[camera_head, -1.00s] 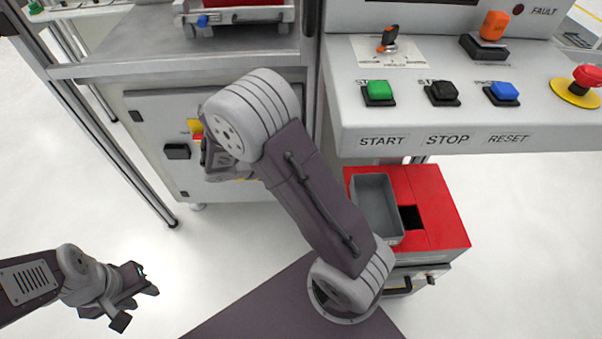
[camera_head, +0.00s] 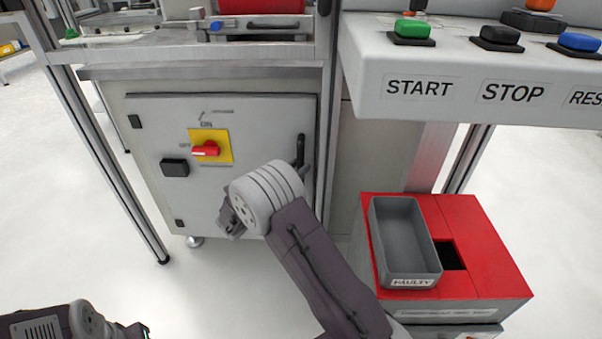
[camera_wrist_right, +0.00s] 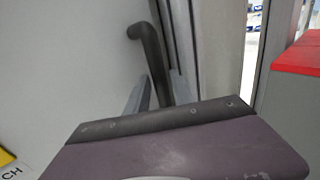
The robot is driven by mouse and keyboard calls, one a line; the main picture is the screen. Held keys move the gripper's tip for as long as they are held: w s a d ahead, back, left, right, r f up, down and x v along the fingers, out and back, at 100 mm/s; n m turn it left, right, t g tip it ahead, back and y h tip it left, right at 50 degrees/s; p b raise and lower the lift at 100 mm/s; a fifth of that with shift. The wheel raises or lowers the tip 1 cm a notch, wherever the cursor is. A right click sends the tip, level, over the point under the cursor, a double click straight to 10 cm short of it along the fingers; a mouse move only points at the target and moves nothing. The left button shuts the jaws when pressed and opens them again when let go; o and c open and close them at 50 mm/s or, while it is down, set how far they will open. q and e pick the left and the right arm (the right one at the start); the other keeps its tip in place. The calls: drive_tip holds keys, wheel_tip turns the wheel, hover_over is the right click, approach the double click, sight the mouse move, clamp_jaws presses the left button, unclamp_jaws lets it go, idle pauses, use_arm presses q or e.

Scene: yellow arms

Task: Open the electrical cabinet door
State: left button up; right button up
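The grey electrical cabinet door (camera_head: 262,125) is shut in its frame, hinges on the left. It carries a yellow plate with a red switch (camera_head: 206,149), a black block (camera_head: 174,168) and a black upright handle (camera_head: 300,150) near its right edge. My right gripper (camera_wrist_right: 158,92) is open in the right wrist view, with the lower part of the handle (camera_wrist_right: 149,50) between its fingers. I cannot tell whether they touch it. In the head view, my right wrist hides the fingertips and the handle's lower end. My left gripper (camera_head: 138,330) is at the bottom left, mostly cut off.
The control console (camera_head: 440,85) juts out at the upper right. A red box (camera_head: 485,250) with a grey tray (camera_head: 402,232) stands right of the cabinet. A frame post (camera_head: 110,165) stands at the left. The floor before the door is clear.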

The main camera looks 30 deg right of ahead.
drive_tip(key=shift+x, duration=0.95)
clamp_jaws()
idle(0.7)
